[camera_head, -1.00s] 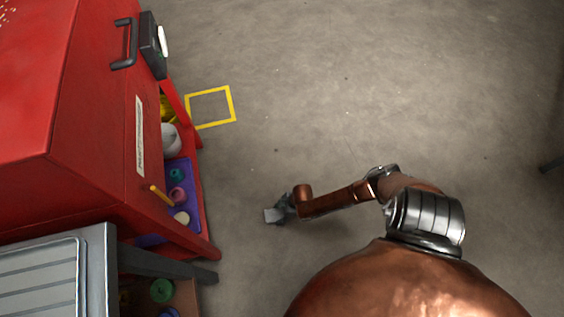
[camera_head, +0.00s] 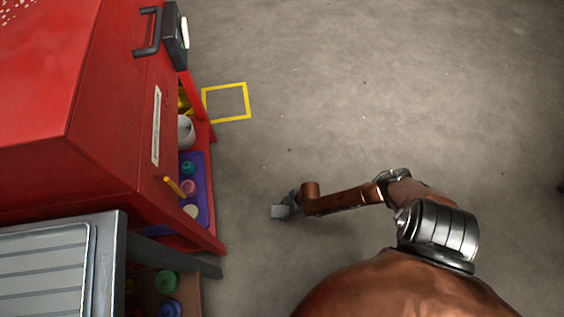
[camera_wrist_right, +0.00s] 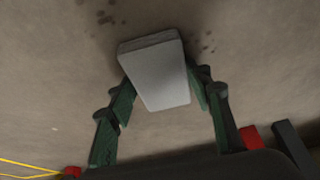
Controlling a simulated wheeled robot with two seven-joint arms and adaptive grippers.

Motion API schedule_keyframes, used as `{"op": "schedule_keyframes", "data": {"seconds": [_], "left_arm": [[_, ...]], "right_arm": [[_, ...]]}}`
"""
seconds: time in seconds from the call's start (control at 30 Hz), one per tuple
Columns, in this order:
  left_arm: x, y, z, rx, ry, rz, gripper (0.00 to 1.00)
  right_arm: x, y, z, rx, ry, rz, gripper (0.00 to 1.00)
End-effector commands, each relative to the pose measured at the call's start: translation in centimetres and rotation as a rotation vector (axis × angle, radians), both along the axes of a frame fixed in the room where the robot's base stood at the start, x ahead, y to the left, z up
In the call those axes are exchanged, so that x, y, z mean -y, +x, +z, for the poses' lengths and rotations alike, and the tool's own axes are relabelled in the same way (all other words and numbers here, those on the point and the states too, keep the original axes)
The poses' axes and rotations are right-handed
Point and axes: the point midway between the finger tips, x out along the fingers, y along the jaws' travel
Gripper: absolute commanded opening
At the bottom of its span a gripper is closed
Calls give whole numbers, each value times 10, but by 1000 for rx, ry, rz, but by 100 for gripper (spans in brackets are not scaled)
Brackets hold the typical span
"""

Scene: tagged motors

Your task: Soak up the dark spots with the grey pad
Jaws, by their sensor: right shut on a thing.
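The grey pad (camera_wrist_right: 155,75) is a flat light block held between the green fingers of my right gripper (camera_wrist_right: 160,94) in the right wrist view. In the head view the pad (camera_head: 278,212) shows small at the end of my right arm, with the right gripper (camera_head: 290,204) shut on it, over the floor. Dark spots (camera_wrist_right: 105,16) lie on the floor beyond the pad's upper left in the wrist view. More dark spots (camera_wrist_right: 207,42) lie beyond its upper right. Any spots under the pad are hidden. My left gripper is in neither view.
A red cabinet (camera_head: 110,130) stands at the left, with a purple tray (camera_head: 203,175) of small items low inside. A grey-topped bench (camera_head: 45,265) is at lower left. A yellow square (camera_head: 226,119) is marked on the floor. The floor right of the cabinet (camera_head: 380,90) is clear.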

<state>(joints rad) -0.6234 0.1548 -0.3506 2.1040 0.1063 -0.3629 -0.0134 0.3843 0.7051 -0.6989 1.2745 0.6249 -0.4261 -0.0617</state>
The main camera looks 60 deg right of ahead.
Motion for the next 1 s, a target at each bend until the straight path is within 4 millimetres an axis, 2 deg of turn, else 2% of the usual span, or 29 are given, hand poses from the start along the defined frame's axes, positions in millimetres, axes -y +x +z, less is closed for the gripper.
{"op": "schedule_keyframes", "data": {"seconds": [0.2, 0.53, 1.0], "left_arm": [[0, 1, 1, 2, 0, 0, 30], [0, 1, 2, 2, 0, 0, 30], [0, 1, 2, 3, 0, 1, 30]], "right_arm": [[14, -16, -1, -1, -2, 1, 27], [23, -28, -2, -4, -3, 0, 27], [46, -54, -2, -5, -3, 0, 27]]}}
